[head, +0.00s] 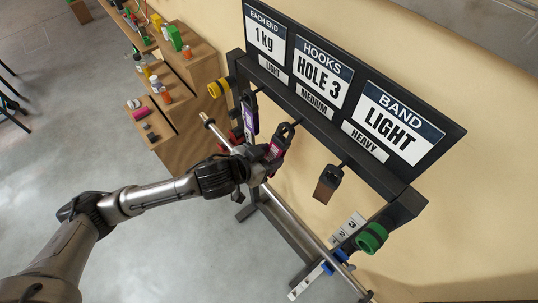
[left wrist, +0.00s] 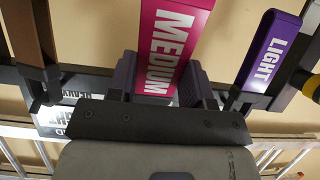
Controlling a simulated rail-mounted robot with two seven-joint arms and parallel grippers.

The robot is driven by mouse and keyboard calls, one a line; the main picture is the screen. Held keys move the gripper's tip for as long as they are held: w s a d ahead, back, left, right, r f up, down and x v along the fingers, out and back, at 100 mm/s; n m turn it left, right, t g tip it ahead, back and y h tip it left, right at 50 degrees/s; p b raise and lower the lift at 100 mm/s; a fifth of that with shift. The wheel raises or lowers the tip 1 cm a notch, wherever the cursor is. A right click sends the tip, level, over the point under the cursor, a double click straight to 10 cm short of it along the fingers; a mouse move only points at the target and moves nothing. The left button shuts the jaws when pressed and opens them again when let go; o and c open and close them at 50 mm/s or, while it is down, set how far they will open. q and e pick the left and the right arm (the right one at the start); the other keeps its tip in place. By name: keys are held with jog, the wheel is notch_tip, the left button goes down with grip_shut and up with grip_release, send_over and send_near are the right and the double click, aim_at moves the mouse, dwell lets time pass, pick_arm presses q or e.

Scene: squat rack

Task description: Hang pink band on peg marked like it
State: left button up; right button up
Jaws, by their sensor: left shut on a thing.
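The pink band (head: 277,148) is marked MEDIUM, as the left wrist view (left wrist: 168,45) shows. My left gripper (head: 264,153) is shut on it, with one dark finger on each side of the band in the left wrist view (left wrist: 160,88). The band's dark top end is at the middle peg (head: 295,123), below the MEDIUM label (head: 314,104). I cannot tell whether its loop is around the peg. A purple LIGHT band (head: 250,113) hangs at the LIGHT peg, and a brown band (head: 327,188) at the HEAVY peg. My right gripper is out of view.
The rack's sign board (head: 353,88) reads 1 kg, HOLE 3 and LIGHT. A long bar (head: 300,227) runs below the pegs. Yellow (head: 218,88) and green (head: 371,238) rings sit at the rack's ends. Wooden shelves (head: 190,75) with small items stand at upper left.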

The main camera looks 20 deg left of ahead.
pick_arm(q)
jog(key=o, duration=1)
jog(key=shift+p+v, duration=2.25)
jog(key=shift+v, duration=4.65)
jog(key=shift+d, duration=0.1)
